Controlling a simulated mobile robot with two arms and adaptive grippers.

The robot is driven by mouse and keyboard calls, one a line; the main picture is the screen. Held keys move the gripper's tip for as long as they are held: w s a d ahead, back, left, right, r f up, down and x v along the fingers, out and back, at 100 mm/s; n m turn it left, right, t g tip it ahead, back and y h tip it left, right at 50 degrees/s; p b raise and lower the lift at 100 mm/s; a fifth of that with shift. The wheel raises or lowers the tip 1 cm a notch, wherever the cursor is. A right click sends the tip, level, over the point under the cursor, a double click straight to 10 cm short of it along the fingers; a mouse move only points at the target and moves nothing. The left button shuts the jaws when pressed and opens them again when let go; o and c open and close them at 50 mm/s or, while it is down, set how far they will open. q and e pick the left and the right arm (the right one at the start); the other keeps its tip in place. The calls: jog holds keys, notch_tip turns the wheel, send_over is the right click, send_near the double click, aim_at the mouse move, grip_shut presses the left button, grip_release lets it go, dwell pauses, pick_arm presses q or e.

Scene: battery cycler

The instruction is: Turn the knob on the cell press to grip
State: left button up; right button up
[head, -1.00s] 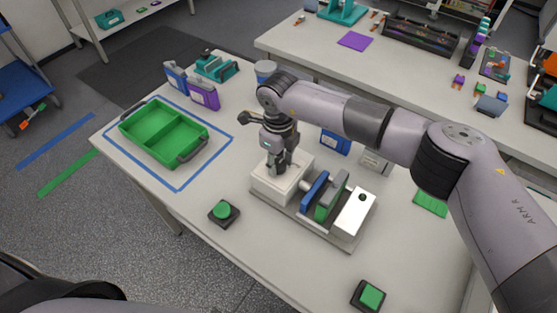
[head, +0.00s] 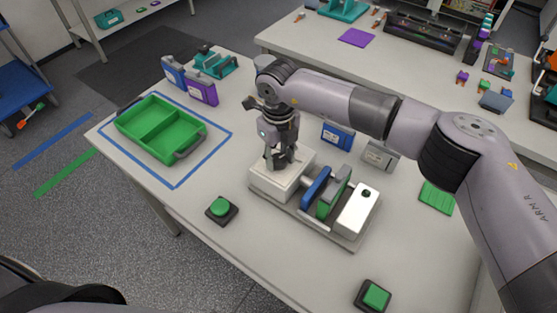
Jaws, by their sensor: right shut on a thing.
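The cell press stands on the near table, with a grey base plate, a white block (head: 268,183) at its left end and a white box (head: 357,212) at its right end. A blue plate (head: 317,186) and a green cell (head: 333,193) stand upright between them. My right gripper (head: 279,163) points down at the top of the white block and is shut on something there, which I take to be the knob. The fingers hide the knob, so its turn cannot be read. My left gripper does not show; only a dark part of my body is at the lower left.
A green tray (head: 201,142) sits inside a blue taped outline at the left. Green push buttons (head: 221,207) (head: 376,296) stand left and right in front of the press. Blue (head: 338,136) and grey (head: 380,154) cells stand behind it. Purple (head: 202,88) cells stand at the back left.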

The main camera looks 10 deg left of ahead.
aim_at(278, 159)
jog(key=m+b, duration=0.2)
jog(key=shift+f+m+b, duration=0.15)
jog(key=shift+m+b, duration=0.15)
jog(key=shift+m, duration=0.1)
jog(key=shift+m+b, duration=0.6)
jog(key=shift+m, duration=0.2)
jog(key=o, duration=1.2)
jog(key=shift+c, duration=0.2)
jog(key=shift+r, duration=0.3)
notch_tip(278, 159, up, 12)
jog(key=shift+f, duration=0.2)
